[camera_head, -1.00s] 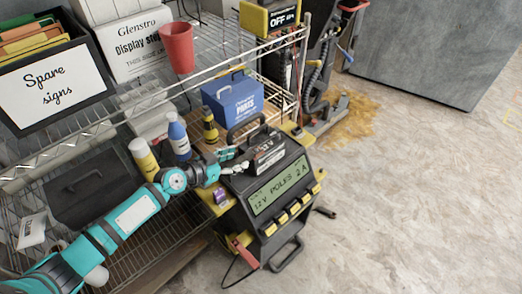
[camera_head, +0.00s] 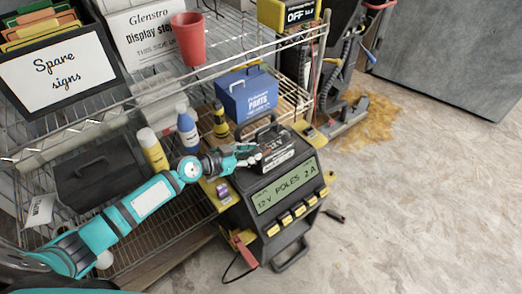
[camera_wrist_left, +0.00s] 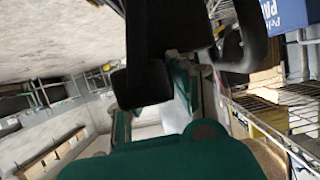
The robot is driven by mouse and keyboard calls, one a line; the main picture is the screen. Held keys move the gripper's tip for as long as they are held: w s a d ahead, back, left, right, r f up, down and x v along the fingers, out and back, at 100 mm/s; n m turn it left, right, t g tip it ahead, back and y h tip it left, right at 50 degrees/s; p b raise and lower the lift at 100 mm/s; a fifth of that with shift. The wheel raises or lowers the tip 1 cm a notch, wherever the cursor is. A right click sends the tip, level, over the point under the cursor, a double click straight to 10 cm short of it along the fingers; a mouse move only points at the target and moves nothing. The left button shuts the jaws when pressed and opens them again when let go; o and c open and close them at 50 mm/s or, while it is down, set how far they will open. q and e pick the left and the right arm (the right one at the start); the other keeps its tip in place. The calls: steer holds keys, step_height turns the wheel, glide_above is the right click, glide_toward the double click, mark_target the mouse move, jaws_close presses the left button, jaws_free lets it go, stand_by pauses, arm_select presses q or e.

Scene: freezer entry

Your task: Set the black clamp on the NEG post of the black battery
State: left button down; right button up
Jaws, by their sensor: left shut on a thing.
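The black battery (camera_head: 279,157), with a pale label reading 12V, is on top of the black and yellow charger (camera_head: 262,212). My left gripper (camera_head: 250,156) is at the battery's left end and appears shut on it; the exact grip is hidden. A small dark clamp-like thing (camera_head: 335,216), probably the black clamp, is low at the charger's right side. A red clamp (camera_head: 244,251) with a black cable is at the charger's lower left. The NEG post cannot be made out. In the left wrist view, dark parts (camera_wrist_left: 142,84) block the grip. My right gripper is not in view.
A black handle (camera_head: 268,127) arches behind the battery. A blue parts box (camera_head: 247,96), spray bottles (camera_head: 188,132) and a red cup (camera_head: 188,38) stand on the wire shelving to the left and behind. The floor (camera_head: 430,200) at right is clear, with a brown spill farther back.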

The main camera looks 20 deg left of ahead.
mark_target(251, 153)
arm_select(q)
steer(key=shift+r, duration=0.75)
step_height(251, 153, up, 2)
steer(key=shift+p, duration=0.4)
steer(key=s+a+r+p, duration=0.2)
steer(key=s, duration=0.5)
steer(key=s+a+r+p, duration=0.2)
steer(key=s+r, duration=0.1)
steer(key=s, duration=0.5)
steer(key=shift+s+a+r, duration=0.15)
steer(key=shift+a+r, duration=0.1)
steer(key=shift+r, duration=0.1)
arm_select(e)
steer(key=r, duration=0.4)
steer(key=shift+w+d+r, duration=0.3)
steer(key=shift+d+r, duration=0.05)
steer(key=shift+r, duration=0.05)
arm_select(q)
steer(key=shift+d, duration=0.1)
